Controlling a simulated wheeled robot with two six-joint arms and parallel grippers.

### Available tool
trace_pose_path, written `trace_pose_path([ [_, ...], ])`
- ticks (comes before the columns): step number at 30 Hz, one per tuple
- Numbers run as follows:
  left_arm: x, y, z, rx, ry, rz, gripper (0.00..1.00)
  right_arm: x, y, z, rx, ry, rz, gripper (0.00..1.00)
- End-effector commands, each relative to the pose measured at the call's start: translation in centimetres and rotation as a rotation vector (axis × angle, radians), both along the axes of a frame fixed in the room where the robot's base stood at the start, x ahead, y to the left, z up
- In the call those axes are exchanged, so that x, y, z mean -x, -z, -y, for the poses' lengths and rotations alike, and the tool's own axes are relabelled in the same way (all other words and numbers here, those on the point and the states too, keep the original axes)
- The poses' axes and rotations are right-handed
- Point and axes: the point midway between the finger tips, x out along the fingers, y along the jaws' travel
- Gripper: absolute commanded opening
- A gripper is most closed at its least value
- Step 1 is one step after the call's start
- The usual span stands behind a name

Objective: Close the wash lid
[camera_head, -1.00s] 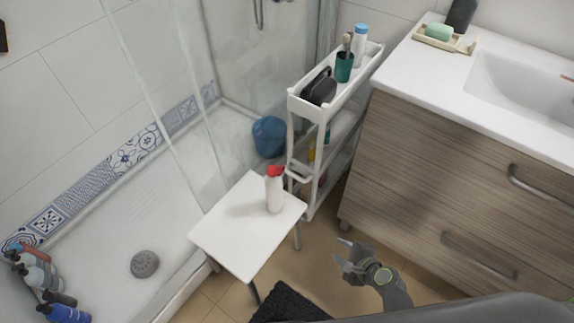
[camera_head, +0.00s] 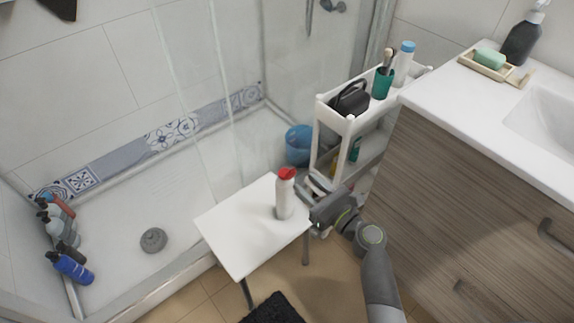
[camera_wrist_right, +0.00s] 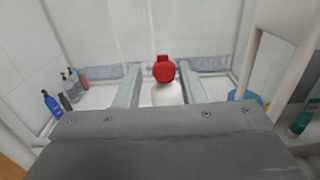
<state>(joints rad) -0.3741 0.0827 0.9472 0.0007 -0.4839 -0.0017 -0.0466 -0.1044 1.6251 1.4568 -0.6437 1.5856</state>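The white wash bottle (camera_head: 285,203) stands upright on a white stool (camera_head: 236,247), near its right side. Its red lid (camera_head: 286,173) is on top; in the right wrist view the lid (camera_wrist_right: 164,71) shows as a round red face with a small tab above. I cannot tell for sure how far the lid is open. My right gripper (camera_head: 303,199) is just right of the bottle, below lid height. In the right wrist view its two fingers are spread apart, with the bottle (camera_wrist_right: 167,95) seen between them, and nothing is gripped. My left gripper is out of view.
A narrow white cart (camera_head: 322,113) with cosmetics stands behind my right gripper. A wooden vanity (camera_head: 450,205) is at the right. A blue bucket (camera_head: 299,145) and several bottles are in the shower. A dark mat (camera_head: 270,310) lies by the stool.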

Motion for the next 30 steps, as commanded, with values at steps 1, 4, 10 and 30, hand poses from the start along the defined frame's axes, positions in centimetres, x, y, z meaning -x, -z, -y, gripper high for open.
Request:
trace_pose_path([
  [1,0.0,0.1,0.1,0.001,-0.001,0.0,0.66,-1.1,-0.1,-0.8,-0.002,-0.002,0.002,0.36],
  [4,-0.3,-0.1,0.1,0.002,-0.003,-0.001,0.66,-2.8,-0.1,-2.1,-0.001,-0.002,0.002,0.36],
  [10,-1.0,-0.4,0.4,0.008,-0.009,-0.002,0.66,-5.6,0.1,-4.1,0.002,-0.001,0.001,0.36],
  [30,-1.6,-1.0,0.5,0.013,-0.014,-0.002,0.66,-7.1,0.0,-5.2,0.002,0.0,0.0,0.18],
])
